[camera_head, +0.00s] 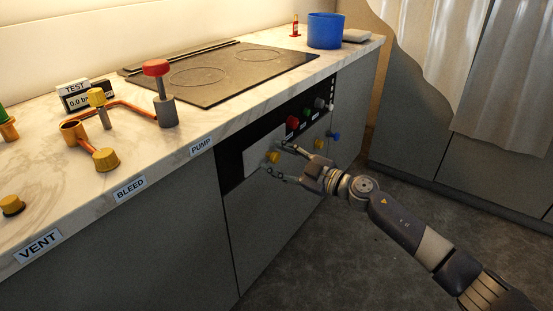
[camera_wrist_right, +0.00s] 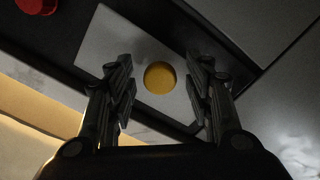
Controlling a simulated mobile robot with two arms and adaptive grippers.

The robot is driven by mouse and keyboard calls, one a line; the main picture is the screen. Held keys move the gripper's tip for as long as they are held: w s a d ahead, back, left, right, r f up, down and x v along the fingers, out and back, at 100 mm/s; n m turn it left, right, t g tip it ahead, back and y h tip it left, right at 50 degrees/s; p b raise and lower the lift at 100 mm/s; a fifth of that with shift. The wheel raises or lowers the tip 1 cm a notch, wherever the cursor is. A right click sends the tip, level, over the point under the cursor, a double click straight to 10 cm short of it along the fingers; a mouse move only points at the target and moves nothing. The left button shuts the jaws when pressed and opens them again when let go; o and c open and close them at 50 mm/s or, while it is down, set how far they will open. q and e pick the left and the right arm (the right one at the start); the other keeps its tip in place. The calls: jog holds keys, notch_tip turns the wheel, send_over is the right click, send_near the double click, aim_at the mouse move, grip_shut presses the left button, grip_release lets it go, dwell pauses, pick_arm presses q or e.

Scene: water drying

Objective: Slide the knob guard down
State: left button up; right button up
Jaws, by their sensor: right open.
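A pale grey plate (camera_head: 256,150), which looks like the knob guard, sits at the left end of the dark panel below the counter. A yellow knob (camera_head: 272,157) stands out from it. My right gripper (camera_head: 277,161) is open in front of the plate, with its fingers around the yellow knob's sides. In the right wrist view the round yellow knob (camera_wrist_right: 159,77) lies between the two open fingers (camera_wrist_right: 161,88), with a gap on each side. The plate (camera_wrist_right: 104,38) shows behind them. I cannot tell whether the fingers touch the plate. My left gripper is not in view.
The dark panel also carries a red knob (camera_head: 292,122), a green knob (camera_head: 306,112) and other coloured knobs to the right. The marble counter (camera_head: 105,195) overhangs above, with copper pipes, a cooktop (camera_head: 225,70) and a blue bucket (camera_head: 324,31). The floor in front is clear.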

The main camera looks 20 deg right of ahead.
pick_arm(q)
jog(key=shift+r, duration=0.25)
pick_arm(e)
jog(key=shift+w+a, duration=0.25)
jog(key=shift+w, duration=0.1)
grip_shut()
jog(key=shift+f, duration=0.25)
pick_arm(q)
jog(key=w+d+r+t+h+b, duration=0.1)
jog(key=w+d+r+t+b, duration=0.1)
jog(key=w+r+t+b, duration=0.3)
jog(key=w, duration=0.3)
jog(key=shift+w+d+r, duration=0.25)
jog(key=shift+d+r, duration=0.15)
pick_arm(e)
notch_tip(320, 180, down, 10)
jog(key=shift+r, duration=0.25)
jog(key=shift+s, duration=0.1)
grip_release()
